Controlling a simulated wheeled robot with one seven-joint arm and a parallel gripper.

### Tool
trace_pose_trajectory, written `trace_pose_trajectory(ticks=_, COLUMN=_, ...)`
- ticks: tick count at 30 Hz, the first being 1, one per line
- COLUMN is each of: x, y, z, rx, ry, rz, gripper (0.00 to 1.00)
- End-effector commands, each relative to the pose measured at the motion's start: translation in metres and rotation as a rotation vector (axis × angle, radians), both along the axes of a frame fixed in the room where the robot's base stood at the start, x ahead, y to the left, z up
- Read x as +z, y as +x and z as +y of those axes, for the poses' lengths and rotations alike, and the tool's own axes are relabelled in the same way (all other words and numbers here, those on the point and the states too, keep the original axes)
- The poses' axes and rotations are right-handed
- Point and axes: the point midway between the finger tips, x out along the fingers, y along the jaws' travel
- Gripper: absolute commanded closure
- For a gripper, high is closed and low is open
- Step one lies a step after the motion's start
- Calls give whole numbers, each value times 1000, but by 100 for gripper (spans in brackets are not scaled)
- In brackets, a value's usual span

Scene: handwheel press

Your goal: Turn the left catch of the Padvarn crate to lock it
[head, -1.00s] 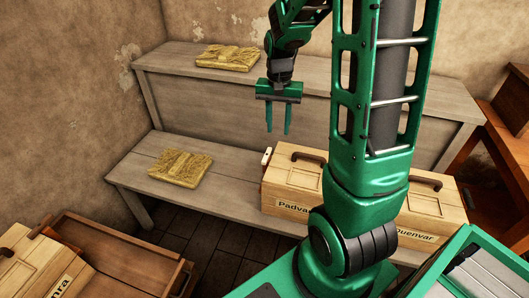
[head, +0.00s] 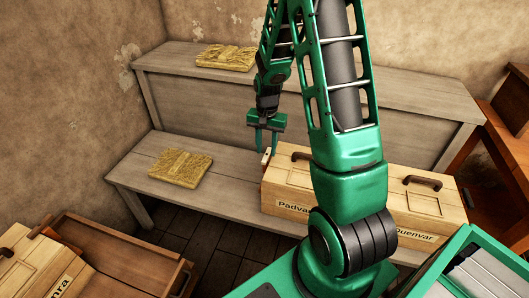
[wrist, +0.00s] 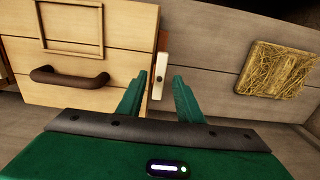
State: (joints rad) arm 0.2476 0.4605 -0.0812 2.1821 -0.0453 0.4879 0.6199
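The Padvarn crate (head: 289,183) is pale wood with a dark handle and stands on the low grey bench. Its left catch (head: 266,157) is a small white bar on the crate's left end; in the wrist view the catch (wrist: 159,72) is upright, with a reddish spot near its top. My gripper (head: 267,145) is right above the catch, fingers pointing down. In the wrist view its green fingers (wrist: 158,90) are apart, one on each side of the catch, with gaps visible. Contact cannot be told. The crate's right end is hidden behind my arm.
The Quenvar crate (head: 427,204) stands to the right on the same bench. A straw pad (head: 181,168) lies on the bench to the left, another (head: 226,58) on the upper shelf (head: 190,93). Bare bench lies between the lower pad and the Padvarn crate.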

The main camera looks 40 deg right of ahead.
Motion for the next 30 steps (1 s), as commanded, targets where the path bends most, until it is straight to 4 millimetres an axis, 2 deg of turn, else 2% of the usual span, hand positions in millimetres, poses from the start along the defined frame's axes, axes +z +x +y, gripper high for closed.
trace_pose_trajectory(ticks=6, x=-19, y=0, z=0, rx=0, ry=0, rz=1, gripper=67)
trace_pose_trajectory(ticks=16, x=-21, y=0, z=0, rx=0, ry=0, rz=0, gripper=67)
trace_pose_trajectory(ticks=20, x=-21, y=0, z=0, rx=1, ry=0, rz=0, gripper=98)
trace_pose_trajectory(ticks=30, x=-21, y=0, z=0, rx=21, ry=0, rz=0, gripper=100)
